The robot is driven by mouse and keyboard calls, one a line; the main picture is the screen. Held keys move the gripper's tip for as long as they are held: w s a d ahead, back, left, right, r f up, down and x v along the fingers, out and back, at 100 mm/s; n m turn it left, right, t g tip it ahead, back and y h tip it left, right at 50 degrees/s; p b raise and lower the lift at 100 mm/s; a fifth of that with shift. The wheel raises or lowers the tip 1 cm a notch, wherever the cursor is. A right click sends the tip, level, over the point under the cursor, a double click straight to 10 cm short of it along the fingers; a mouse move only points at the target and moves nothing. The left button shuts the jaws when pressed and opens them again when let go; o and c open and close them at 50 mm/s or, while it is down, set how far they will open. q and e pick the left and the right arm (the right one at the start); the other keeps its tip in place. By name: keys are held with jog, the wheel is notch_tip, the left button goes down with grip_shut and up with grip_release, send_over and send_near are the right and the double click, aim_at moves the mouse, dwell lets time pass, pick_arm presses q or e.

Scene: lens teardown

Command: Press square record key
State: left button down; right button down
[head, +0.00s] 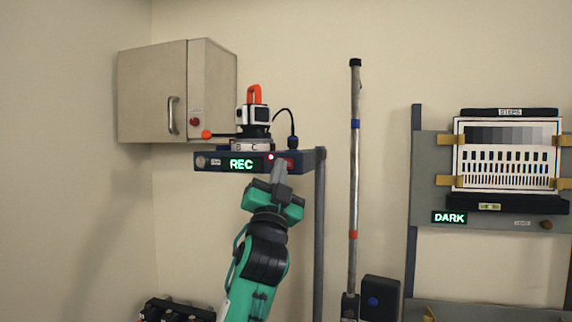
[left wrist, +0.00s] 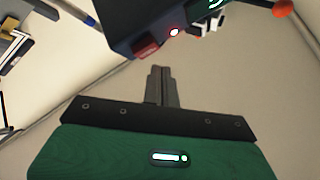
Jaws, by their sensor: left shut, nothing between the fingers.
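A dark blue shelf unit (head: 215,162) carries a lit green "REC" display (head: 242,164) on its front edge. A small red-white light (head: 271,157) glows right of the display, and a red square key (head: 291,163) sits further right. My left gripper (head: 279,166) is shut and empty, its fingertips at the front of the unit by the light and key. In the left wrist view the shut fingers (left wrist: 160,72) point toward the unit's edge, with the red key (left wrist: 146,50) just beyond and left of the tips. Whether they touch cannot be told. My right gripper is not in view.
A white-and-black camera with an orange handle (head: 254,112) stands on the unit. A beige cabinet (head: 152,92) hangs at left. A grey pole (head: 354,190) stands at right, before a panel with a test chart (head: 506,155) and a "DARK" display (head: 449,217).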

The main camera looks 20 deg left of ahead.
pick_arm(q)
jog(key=s+p, duration=0.1)
jog(key=s, duration=0.5)
dwell(0.5)
jog(key=shift+a, duration=0.1)
